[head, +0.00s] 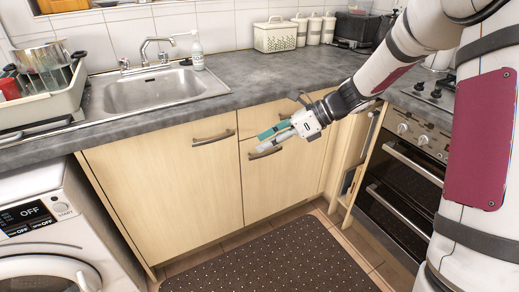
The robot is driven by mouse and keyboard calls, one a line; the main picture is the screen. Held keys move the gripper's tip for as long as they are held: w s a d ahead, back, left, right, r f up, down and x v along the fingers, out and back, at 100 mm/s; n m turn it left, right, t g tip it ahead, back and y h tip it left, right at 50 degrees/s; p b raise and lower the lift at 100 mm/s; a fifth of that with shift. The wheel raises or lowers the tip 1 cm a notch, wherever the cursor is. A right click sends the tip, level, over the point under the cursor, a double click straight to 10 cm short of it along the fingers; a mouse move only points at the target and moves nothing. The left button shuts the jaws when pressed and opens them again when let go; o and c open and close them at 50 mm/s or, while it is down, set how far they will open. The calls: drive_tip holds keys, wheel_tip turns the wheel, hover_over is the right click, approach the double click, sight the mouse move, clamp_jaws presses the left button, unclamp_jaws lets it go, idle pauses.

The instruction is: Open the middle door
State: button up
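The middle door (275,185) is a light wood cabinet front between the wide door under the sink and the narrow front by the oven. It looks closed. Its dark curved bar handle (264,154) is near its top edge. My gripper (266,138) reaches in from the right, its fingers pointing left and slightly down, just above the handle in the picture. The fingers look apart, with a teal inner pad showing and nothing seen between them. Whether a finger touches the handle cannot be told. My gripper and wrist hide part of the front above the door.
The wide left door (165,190) has its own handle (213,138) and looks closed. A narrow wooden front (350,150) by the oven (405,190) seems ajar. The grey countertop (255,85) is above. A dotted mat (275,262) covers the floor; a washing machine (50,235) is left.

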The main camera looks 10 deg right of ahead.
drive_tip(key=w+d+f+m+t+y+b, duration=0.1)
drive_tip(key=w+d+f+m+t+b, duration=0.2)
drive_tip(key=w+f+m, duration=0.35)
drive_tip(key=w+d+f+m+t+y+b, duration=0.2)
drive_tip(key=w+d+f+m, duration=0.1)
drive_tip(key=w+f+m, duration=0.4)
drive_tip(key=m+t+h+b, duration=0.2)
drive_tip(key=m+t+b, duration=0.3)
drive_tip(key=m, duration=0.4)
approach(267, 155)
drive_tip(key=shift+t, duration=0.5)
drive_tip(key=b+x, duration=0.1)
drive_tip(key=x, duration=0.4)
drive_tip(key=b+x, duration=0.1)
drive_tip(key=x, duration=0.4)
drive_tip(key=shift+a+f, duration=0.15)
drive_tip(key=shift+f, duration=0.05)
clamp_jaws()
drive_tip(key=shift+s, duration=0.1)
